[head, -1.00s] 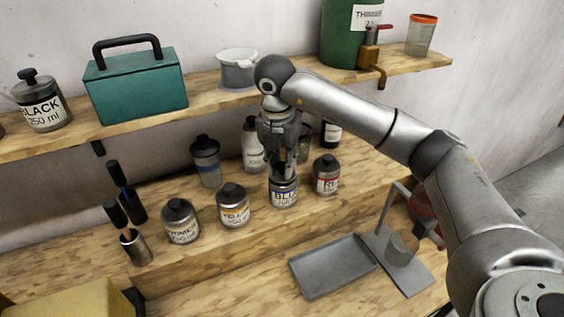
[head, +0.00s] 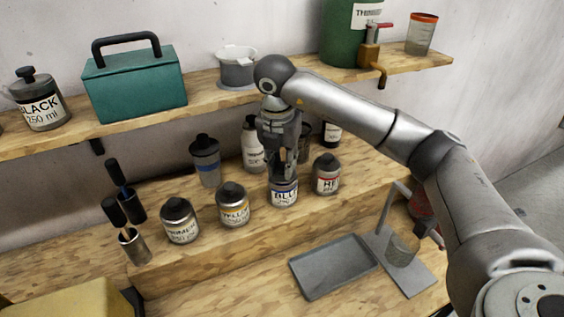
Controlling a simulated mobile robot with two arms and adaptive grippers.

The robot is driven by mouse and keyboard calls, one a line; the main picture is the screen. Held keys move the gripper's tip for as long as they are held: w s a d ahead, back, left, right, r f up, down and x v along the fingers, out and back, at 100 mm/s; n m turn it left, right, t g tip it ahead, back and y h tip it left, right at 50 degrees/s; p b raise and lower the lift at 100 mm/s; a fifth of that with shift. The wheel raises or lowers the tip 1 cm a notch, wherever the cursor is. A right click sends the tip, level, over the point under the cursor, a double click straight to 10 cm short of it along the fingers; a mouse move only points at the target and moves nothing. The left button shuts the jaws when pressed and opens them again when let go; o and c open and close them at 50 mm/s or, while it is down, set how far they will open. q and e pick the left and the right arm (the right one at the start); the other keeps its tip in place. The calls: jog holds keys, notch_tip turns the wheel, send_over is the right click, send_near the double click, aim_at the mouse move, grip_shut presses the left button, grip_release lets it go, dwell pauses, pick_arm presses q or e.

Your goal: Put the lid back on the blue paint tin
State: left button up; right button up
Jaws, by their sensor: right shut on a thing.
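The blue paint tin (head: 284,194) stands upright on the raised wooden step, its label with a blue band facing me. My right gripper (head: 283,172) points down directly over the tin and is shut on a dark lid at the tin's mouth. The fingers cover most of the lid, so I cannot tell whether it is fully seated. My left gripper is out of view.
The yellow tin (head: 233,206) stands close on the left and the red tin (head: 326,175) close on the right. Bottles (head: 252,146) stand behind. A grey tray (head: 331,266) and a stand (head: 402,262) are below. A shelf (head: 200,103) runs behind my arm.

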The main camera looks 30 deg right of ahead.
dwell(0.6)
jog(key=o, duration=0.9)
jog(key=o, duration=0.5)
jog(key=shift+c, duration=0.2)
jog(key=shift+r, duration=0.15)
jog(key=shift+r+p, duration=1.9)
jog(key=shift+r, duration=1.5)
